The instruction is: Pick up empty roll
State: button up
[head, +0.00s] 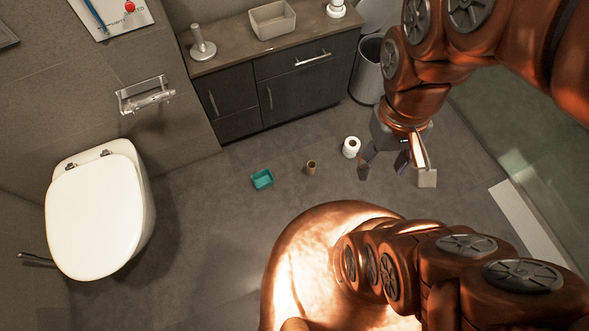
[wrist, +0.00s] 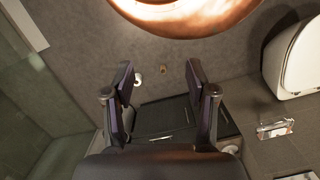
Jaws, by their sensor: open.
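The empty roll (head: 311,167) is a small brown cardboard tube that seems to stand upright on the grey floor, left of the white paper roll. In the wrist view the empty roll (wrist: 163,68) shows small and far off between the open fingers. My gripper (head: 393,174) is open and empty. It hangs above the floor, to the right of the white roll in the head view. In the wrist view both fingers of my gripper (wrist: 161,88) are spread wide apart.
A dark cabinet (head: 290,82) and a bin (head: 368,72) stand behind. A toilet (head: 97,213) is at left, a glass panel (head: 530,130) at right.

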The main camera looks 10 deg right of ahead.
aim_at(311, 164)
jog(key=z, duration=2)
jog(key=i, duration=1.15)
jog(key=u, duration=3.9)
